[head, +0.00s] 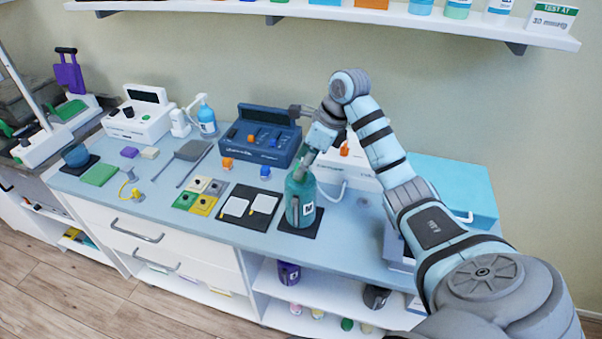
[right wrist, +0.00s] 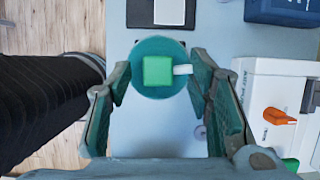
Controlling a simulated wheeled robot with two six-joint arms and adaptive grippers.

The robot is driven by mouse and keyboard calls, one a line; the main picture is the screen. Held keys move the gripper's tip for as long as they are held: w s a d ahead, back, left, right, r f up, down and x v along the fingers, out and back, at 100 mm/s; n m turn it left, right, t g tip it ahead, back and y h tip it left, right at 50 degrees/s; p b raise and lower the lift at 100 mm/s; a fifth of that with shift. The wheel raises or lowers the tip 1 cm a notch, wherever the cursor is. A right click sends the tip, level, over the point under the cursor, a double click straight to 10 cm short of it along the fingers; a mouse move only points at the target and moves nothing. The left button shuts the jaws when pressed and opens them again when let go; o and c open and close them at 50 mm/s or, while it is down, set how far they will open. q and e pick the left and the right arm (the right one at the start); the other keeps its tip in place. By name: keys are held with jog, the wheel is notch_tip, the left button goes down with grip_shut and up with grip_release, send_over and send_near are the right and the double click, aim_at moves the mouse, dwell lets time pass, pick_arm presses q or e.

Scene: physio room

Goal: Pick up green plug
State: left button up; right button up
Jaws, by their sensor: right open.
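A green square-topped piece, which looks like the green plug (right wrist: 157,71), shows in the right wrist view with a small white stub at its right. It sits over the round top of a teal bottle. The teal bottle (head: 301,200) stands upright on a dark mat (head: 300,226) in the head view. My right gripper (head: 302,163) points down over the bottle top and hides most of it there. In the wrist view its open fingers lie on both sides of the green piece, with gaps between. My left gripper is not in view.
A white device (right wrist: 275,120) with an orange knob stands beside the right gripper. A blue device (head: 262,136) stands behind the bottle. A shelf (head: 400,20) runs above. The front counter edge is close.

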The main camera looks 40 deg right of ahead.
jog(key=shift+x, duration=1)
jog(key=shift+a, duration=0.15)
jog(key=c, duration=1)
jog(key=shift+o, duration=0.2)
